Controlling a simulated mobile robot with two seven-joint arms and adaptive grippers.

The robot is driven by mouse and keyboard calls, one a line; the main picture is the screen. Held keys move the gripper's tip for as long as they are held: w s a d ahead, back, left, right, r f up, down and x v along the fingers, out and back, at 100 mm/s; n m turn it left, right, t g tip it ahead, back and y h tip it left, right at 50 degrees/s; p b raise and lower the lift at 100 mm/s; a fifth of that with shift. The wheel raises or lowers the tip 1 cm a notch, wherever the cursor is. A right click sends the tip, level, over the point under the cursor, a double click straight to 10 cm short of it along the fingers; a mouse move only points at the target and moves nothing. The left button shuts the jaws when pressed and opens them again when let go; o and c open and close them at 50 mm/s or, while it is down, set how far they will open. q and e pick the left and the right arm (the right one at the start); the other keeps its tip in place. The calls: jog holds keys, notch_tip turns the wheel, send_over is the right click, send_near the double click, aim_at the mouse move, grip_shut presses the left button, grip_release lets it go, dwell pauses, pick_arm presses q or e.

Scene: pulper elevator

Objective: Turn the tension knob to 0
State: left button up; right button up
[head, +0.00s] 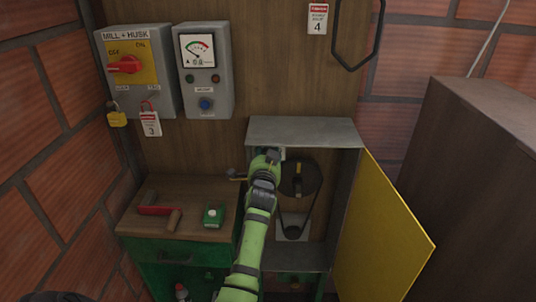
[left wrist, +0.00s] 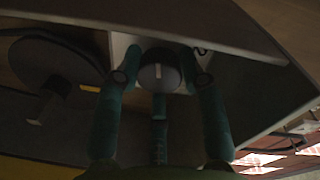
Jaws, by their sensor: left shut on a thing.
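The tension knob (left wrist: 158,76) is a round dark grey knob with a pale pointer line, on a light plate inside the open grey cabinet (head: 302,130). My left gripper (head: 268,157) reaches into the upper left of the cabinet and hides the knob in the head view. In the left wrist view the fingers of my left gripper (left wrist: 160,62) stand on both sides of the knob, shut on it. The pointer line looks roughly upright in that view. No scale numbers are readable. My right gripper is not in view.
A dark pulley wheel (head: 300,178) with a belt sits right of my gripper. The yellow cabinet door (head: 385,235) hangs open to the right. A wooden bench (head: 185,230) at left holds a red-handled tool (head: 154,210) and a green box (head: 213,217). Control boxes hang above.

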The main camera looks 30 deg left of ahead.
pick_arm(q)
jog(key=shift+a+n, duration=0.1)
jog(key=shift+n, duration=1)
jog(key=o, duration=1.1)
jog(key=shift+f, duration=0.1)
jog(key=shift+o, duration=0.2)
jog(key=shift+s, duration=0.1)
jog(key=v, duration=0.7)
jog(key=shift+s, duration=0.2)
jog(key=shift+f, duration=0.1)
